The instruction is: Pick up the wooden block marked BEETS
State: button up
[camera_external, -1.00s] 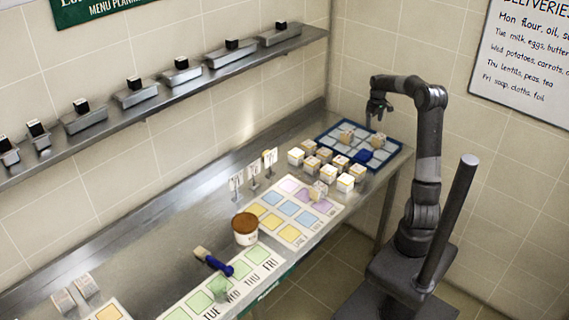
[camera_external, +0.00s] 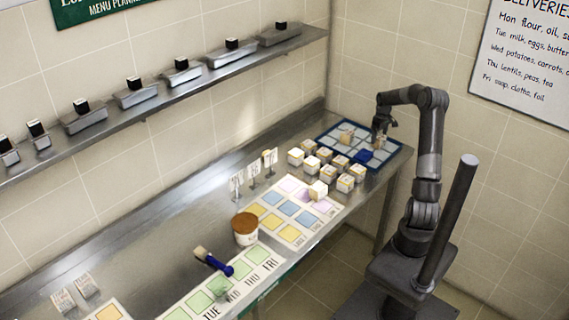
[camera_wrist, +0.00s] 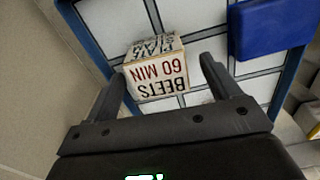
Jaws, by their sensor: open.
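The wooden block marked BEETS (camera_wrist: 157,78) sits on the blue-rimmed tray with pale compartments (camera_wrist: 195,18). In the wrist view its face reads BEETS, 60 MIN, upside down; more dark lettering is on its other visible face. My gripper (camera_wrist: 163,69) is open, its two fingers reaching toward either side of the block, with a gap showing on the right. In the external view my gripper (camera_external: 381,134) is low over the right part of the tray (camera_external: 398,158) and largely hides the block there.
A solid blue piece (camera_external: 363,156) lies on the tray close to the BEETS block. Another wooden block (camera_external: 346,137) is on the tray's left part. Several blocks (camera_external: 325,155) crowd the counter at the tray's near-left side. The wall is behind the tray.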

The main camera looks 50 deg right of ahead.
notch_tip(320, 180, down, 3)
jog(key=shift+r, duration=0.1)
jog(key=c, duration=1.1)
jog(key=shift+r, duration=0.15)
